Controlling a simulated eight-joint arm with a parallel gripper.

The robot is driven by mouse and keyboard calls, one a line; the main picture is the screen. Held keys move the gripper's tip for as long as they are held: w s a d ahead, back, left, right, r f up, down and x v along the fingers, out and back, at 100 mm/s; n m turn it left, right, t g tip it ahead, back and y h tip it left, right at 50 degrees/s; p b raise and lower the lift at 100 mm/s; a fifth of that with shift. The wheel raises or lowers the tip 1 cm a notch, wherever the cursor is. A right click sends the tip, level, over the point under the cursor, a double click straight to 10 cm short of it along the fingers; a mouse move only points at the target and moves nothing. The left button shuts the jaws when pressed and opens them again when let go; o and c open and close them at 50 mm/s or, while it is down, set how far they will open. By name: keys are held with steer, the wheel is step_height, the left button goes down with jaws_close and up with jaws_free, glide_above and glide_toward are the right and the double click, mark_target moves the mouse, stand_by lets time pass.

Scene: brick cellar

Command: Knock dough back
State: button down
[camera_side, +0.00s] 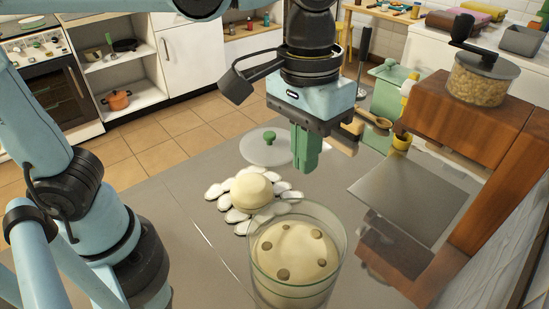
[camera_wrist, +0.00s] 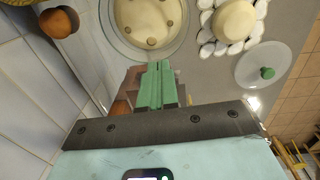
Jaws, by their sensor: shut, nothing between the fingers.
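A clear glass bowl (camera_side: 347,240) stands on the grey worktop near the front in the side view. Pale dough (camera_side: 305,243) inside it has several brownish round spots on top. The bowl also shows at the top of the wrist view, with the dough (camera_wrist: 150,12) in it. My gripper (camera_side: 304,168) points down with its green fingers together, holding nothing. It is above the worktop, beyond the bowl in the side view and apart from the dough. In the wrist view its fingertips (camera_wrist: 158,66) lie just below the bowl's rim.
A pale round lump (camera_side: 251,190) rests on white petal-like pieces left of my gripper. A clear lid (camera_side: 262,152) with a green knob lies behind it. A wooden stand (camera_side: 465,130) carrying a grain-filled grinder (camera_side: 480,78) and a green container (camera_side: 386,100) stand right.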

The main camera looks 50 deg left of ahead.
mark_target(301, 244)
steer(key=shift+s+d+r+g, duration=0.2)
steer(key=shift+s+d+g, duration=0.1)
steer(key=shift+d, duration=0.35)
steer(key=shift+s+d+r+g, duration=0.2)
steer(key=shift+s+d, duration=0.1)
steer(key=shift+d, duration=0.3)
steer(key=shift+f, duration=0.1)
steer(key=f, duration=0.9)
steer(key=s+f, duration=0.1)
steer(key=f, duration=0.3)
steer(key=shift+f, duration=0.4)
steer(key=shift+f, duration=2.25)
steer(key=shift+d, duration=0.1)
step_height(301, 244, up, 14)
steer(key=w, duration=0.1)
steer(key=shift+r, duration=0.15)
